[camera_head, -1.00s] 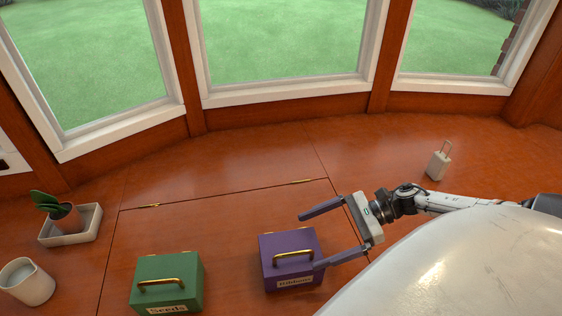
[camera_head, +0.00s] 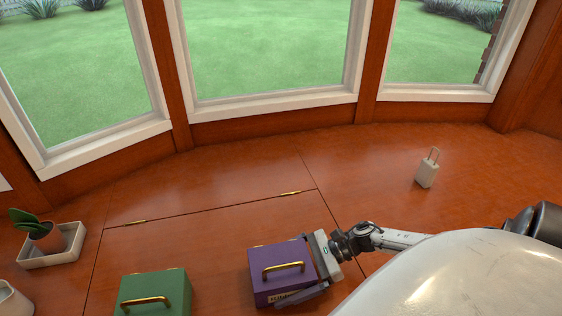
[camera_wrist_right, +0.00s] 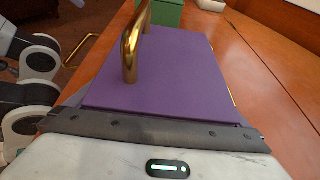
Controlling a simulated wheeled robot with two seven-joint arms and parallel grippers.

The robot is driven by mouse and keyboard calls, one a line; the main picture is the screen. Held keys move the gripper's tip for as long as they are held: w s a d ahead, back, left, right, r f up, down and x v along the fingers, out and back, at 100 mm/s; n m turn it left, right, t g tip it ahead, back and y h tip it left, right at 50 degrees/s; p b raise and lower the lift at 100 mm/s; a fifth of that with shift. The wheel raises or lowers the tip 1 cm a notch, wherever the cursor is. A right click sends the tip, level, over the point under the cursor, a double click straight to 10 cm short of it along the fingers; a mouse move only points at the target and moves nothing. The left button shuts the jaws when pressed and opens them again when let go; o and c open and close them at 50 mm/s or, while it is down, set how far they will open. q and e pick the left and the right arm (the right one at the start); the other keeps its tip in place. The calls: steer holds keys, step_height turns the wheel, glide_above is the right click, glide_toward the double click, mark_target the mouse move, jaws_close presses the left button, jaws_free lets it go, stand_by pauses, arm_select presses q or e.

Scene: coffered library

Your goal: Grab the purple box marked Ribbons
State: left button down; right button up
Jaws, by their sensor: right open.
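The purple box (camera_head: 268,261) with a brass handle (camera_head: 284,268) sits on the wooden surface at the lower middle of the head view. Its front label is mostly covered by a gripper finger. My right gripper (camera_head: 299,270) is open and reaches in from the box's right side. One finger runs along the labelled front; the other is mostly hidden at the far side. I cannot tell whether the fingers touch the box. In the right wrist view the purple lid (camera_wrist_right: 170,75) and handle (camera_wrist_right: 132,50) fill the space ahead of the palm. My left gripper is not in view.
A green box (camera_head: 150,285) with a brass handle stands left of the purple one; it also shows in the wrist view (camera_wrist_right: 168,14). A potted plant (camera_head: 45,235) in a white tray and a white cup (camera_head: 10,303) are at far left. A small pale suitcase-like object (camera_head: 427,170) stands at right.

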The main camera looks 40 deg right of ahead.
steer(key=c, duration=1.7)
steer(key=shift+c, duration=0.2)
steer(key=shift+r, duration=0.1)
